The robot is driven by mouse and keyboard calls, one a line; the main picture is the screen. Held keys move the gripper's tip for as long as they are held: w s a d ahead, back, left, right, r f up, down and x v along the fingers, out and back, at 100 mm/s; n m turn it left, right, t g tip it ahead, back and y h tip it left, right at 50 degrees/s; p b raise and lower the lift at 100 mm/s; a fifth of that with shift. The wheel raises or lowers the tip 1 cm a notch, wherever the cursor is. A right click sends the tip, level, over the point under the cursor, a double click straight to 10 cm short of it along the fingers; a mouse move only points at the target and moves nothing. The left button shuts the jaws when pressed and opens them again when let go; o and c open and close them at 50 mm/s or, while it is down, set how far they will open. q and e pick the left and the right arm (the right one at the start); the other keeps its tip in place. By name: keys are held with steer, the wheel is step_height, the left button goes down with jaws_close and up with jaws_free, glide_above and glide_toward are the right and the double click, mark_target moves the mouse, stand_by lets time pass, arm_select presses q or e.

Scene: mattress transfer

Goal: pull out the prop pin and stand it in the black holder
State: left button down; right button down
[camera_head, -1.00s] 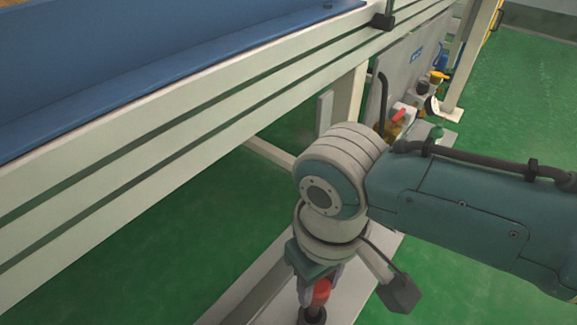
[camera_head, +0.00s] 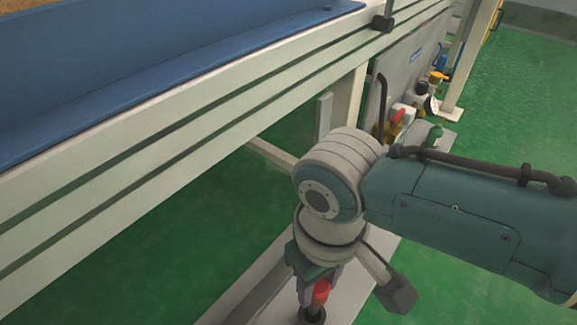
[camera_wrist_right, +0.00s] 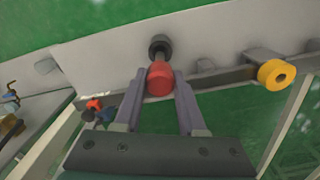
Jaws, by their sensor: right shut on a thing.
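My right gripper (camera_wrist_right: 160,88) is shut on the red grip of the prop pin (camera_wrist_right: 159,79), with one finger on each side of it. A black round piece (camera_wrist_right: 160,47) sits at the far end of the red grip. I cannot tell whether it is part of the pin or the black holder. In the head view the right gripper (camera_head: 317,285) points down, with the red grip (camera_head: 321,292) under it and the black piece (camera_head: 313,314) below, over a pale beam. My left gripper is not in view.
A pale rail frame (camera_head: 170,135) with a blue bed (camera_head: 150,60) runs along the left. A grey panel with valves (camera_head: 405,80) stands behind my arm. Green floor is open at right.

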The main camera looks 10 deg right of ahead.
mark_target(314, 303)
stand_by(0.4)
steer(key=shift+f+b, duration=0.3)
steer(key=shift+f, duration=0.1)
steer(key=shift+f, duration=0.2)
steer(key=shift+f+b, duration=1.1)
steer(key=shift+f, duration=0.05)
steer(key=shift+f+b, duration=0.85)
steer(key=shift+f, duration=0.2)
steer(key=shift+f+b, duration=0.75)
steer(key=shift+f, duration=0.15)
steer(key=shift+c, duration=2)
jaws_free()
steer(key=shift+r, duration=0.15)
